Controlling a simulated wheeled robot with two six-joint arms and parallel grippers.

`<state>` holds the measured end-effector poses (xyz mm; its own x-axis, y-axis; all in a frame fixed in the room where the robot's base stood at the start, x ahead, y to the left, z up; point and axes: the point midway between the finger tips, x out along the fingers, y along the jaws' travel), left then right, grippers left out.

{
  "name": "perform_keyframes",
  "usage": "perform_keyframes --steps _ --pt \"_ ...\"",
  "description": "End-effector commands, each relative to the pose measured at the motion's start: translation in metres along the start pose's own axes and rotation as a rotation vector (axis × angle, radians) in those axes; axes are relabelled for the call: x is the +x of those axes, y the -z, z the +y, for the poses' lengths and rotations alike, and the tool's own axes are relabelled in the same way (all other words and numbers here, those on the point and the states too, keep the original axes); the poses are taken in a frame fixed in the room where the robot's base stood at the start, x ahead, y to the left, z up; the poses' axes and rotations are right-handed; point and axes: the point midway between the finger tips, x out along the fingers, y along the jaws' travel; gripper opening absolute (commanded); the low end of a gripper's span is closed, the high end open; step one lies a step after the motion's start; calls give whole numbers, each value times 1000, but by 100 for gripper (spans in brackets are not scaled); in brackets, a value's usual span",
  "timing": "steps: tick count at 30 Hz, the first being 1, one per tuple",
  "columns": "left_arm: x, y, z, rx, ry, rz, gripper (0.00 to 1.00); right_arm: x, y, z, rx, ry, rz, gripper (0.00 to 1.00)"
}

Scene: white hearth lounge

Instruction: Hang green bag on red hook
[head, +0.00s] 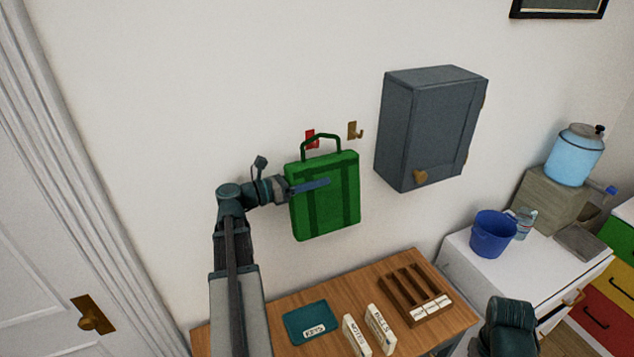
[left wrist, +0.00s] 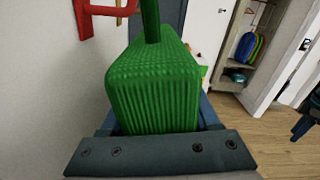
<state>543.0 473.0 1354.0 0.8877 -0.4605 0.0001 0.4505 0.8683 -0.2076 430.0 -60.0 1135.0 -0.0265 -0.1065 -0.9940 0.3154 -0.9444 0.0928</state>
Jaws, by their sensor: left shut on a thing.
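The green bag (head: 338,205) hangs upright in the air close to the wall, its looped handle (head: 321,140) on top. My left gripper (head: 310,187) is shut on the bag's body from the left side. The red hook (head: 310,137) is on the wall just behind the handle. In the left wrist view the bag (left wrist: 155,85) fills the space between the jaws. The red hook (left wrist: 88,12) shows at upper left, its arm reaching toward the handle (left wrist: 150,20). I cannot tell whether handle and hook touch. My right gripper is not in view; only part of that arm shows.
A brass hook (head: 354,131) is right of the red one, then a grey wall cabinet (head: 430,128). Below stands a wooden table (head: 275,312) with a teal keys tray (head: 308,322), labelled blocks and a slotted rack (head: 412,290). A blue bucket (head: 492,234) stands farther right.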

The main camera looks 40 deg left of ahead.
Motion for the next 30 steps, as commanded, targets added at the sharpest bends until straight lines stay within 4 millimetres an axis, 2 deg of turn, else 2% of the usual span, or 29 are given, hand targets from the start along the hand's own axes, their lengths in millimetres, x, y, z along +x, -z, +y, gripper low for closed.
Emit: perform_keyframes --steps 13,30 --pt "0 -2 28 0 -1 -1 0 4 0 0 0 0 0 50" --pt "0 22 43 0 -1 -1 0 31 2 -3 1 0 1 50"
